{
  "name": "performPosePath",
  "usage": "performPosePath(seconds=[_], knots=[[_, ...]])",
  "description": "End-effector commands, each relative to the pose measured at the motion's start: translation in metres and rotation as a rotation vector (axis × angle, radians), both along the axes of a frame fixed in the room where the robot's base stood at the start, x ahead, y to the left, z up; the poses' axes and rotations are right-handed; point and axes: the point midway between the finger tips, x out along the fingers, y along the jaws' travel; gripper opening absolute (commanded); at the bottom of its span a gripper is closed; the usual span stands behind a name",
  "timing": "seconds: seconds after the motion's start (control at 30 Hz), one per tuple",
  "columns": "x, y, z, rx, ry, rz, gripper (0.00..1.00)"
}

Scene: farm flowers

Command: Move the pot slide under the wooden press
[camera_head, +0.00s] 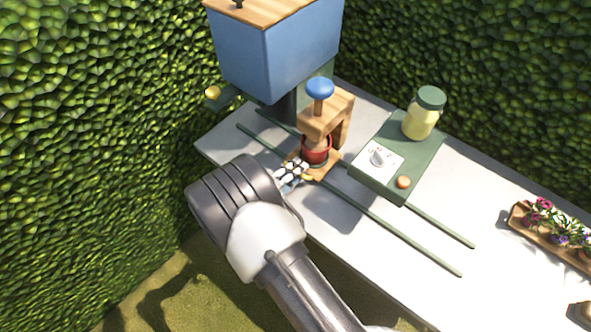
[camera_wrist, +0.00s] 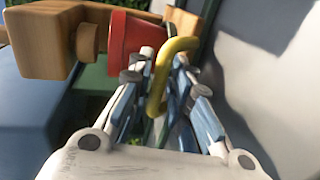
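The wooden press (camera_head: 330,112) stands on the white table, with a blue knob (camera_head: 319,88) on top. A red pot (camera_head: 316,150) stands upright on the wooden pot slide (camera_head: 325,169), at the front of the press. In the wrist view the red pot (camera_wrist: 128,38) has its rim facing the round wooden plunger (camera_wrist: 88,41), close to it; contact is unclear. A curved yellow handle (camera_wrist: 158,80) passes between the fingers of my gripper (camera_wrist: 164,62), which appear closed around it. In the head view my gripper (camera_head: 293,172) is at the slide's front left, its tips partly hidden.
A blue hopper (camera_head: 275,60) stands behind the press. A green box (camera_head: 412,160) with a dial and a yellow jar (camera_head: 422,117) is to the right. Green rails (camera_head: 390,229) run along the table. A flower tray (camera_head: 545,238) is at far right. Hedges surround the table's back and left.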

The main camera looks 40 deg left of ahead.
Motion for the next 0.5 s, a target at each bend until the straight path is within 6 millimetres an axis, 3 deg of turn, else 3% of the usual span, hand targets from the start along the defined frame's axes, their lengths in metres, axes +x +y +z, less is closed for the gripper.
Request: performPosePath(seconds=[0.27, 0.5], knots=[[-0.01, 0.001, 0.002, 0.0, -0.001, 0.002, 0.19], [-0.057, 0.006, 0.012, 0.001, 0.0, 0.005, 0.19]])
